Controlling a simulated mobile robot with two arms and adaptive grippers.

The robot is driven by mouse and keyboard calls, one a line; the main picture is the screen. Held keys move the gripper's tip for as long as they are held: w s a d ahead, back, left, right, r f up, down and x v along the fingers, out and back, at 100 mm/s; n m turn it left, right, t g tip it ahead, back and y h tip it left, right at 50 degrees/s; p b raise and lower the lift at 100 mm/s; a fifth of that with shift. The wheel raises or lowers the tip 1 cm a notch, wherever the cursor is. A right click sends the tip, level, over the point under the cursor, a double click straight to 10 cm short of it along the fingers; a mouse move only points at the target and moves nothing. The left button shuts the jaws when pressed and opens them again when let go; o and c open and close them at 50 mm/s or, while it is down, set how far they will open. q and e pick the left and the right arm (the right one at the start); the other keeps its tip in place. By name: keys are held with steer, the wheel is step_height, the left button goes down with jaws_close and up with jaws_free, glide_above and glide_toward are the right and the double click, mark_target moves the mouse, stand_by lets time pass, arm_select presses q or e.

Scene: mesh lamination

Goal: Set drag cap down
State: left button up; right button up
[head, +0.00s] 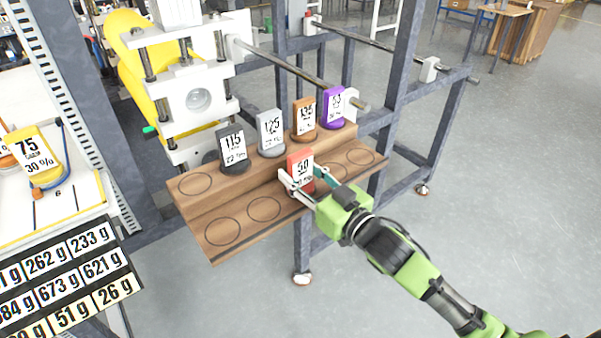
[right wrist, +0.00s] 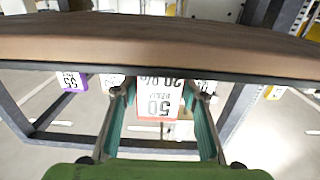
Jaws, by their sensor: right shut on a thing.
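My right gripper (head: 303,184) is shut on a red drag cap (head: 300,161) with a white label that seems to read 50. The cap is upright, over the lower step of a two-step wooden rack (head: 245,243). I cannot tell whether its base touches the step. In the right wrist view the cap's label (right wrist: 158,101) shows upside down between the two fingers (right wrist: 163,92), and the rack's edge (right wrist: 160,57) crosses the top. The circle under the cap is hidden. My left gripper is not in view.
The upper step holds a dark cap 115 (head: 232,150), a grey cap 125 (head: 270,133), an orange cap 135 (head: 304,119) and a purple cap (head: 333,107). Other marked circles on the rack are empty. A yellow roller machine (head: 130,55) stands behind. A weight chart (head: 70,275) lies at left.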

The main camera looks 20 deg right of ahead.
steer(key=o, duration=1.6)
steer(key=shift+f, duration=0.1)
steer(key=shift+c, duration=0.2)
steer(key=shift+r, duration=0.2)
steer(key=shift+s+d+f, duration=0.1)
steer(key=shift+s+f, duration=0.1)
steer(key=shift+s, duration=0.1)
steer(key=b+v, duration=0.2)
steer(key=v, duration=0.9)
steer(key=shift+s+r, duration=0.2)
